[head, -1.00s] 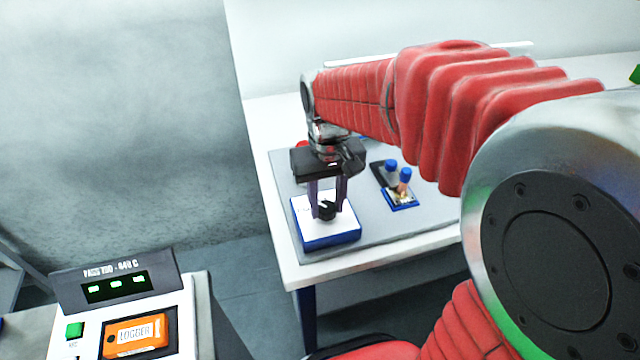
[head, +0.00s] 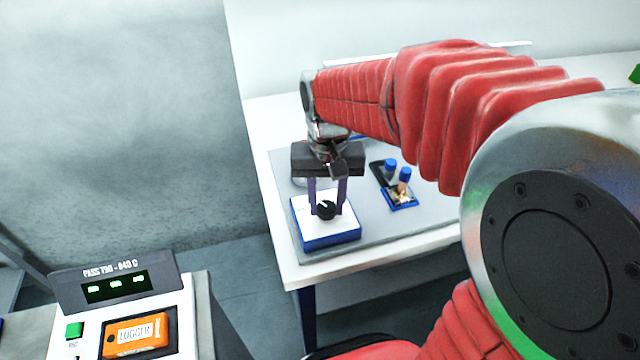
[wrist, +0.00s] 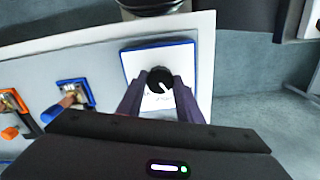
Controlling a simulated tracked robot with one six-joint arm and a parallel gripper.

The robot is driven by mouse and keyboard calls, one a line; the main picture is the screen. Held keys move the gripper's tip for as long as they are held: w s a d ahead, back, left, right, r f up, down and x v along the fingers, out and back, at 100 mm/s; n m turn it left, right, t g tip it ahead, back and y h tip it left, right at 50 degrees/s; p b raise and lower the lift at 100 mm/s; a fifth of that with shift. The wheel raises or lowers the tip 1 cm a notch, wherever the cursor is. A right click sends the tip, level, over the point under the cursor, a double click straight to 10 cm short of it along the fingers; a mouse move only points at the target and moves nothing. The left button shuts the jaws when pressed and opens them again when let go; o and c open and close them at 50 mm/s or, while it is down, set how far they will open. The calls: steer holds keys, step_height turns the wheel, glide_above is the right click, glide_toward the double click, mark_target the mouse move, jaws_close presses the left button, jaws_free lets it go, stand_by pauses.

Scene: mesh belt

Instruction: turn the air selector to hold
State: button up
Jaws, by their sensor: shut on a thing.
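The air selector is a white-topped box with a blue base (head: 333,236) at the front left corner of the grey board. A black round knob (head: 326,210) with a white pointer mark stands on its top. My gripper (head: 326,206) points down over the box, its two dark purple fingers on either side of the knob and shut on it. In the wrist view the knob (wrist: 159,80) sits between the fingertips, and the white face (wrist: 135,62) shows around it. The lettering on the face is too small to read.
A blue-framed fixture (head: 399,198) with blue-capped parts stands right of the selector on the grey board (head: 430,215). An orange logger (head: 134,335) sits in a panel at lower left. An orange fixture (wrist: 20,108) shows at the wrist view's left.

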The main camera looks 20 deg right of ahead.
mark_target(327, 206)
steer(key=m, duration=0.5)
steer(key=shift+m, duration=0.3)
stand_by(0.4)
steer(key=o, duration=1)
steer(key=shift+o, duration=0.2)
step_height(327, 206, up, 14)
steer(key=shift+f, duration=0.15)
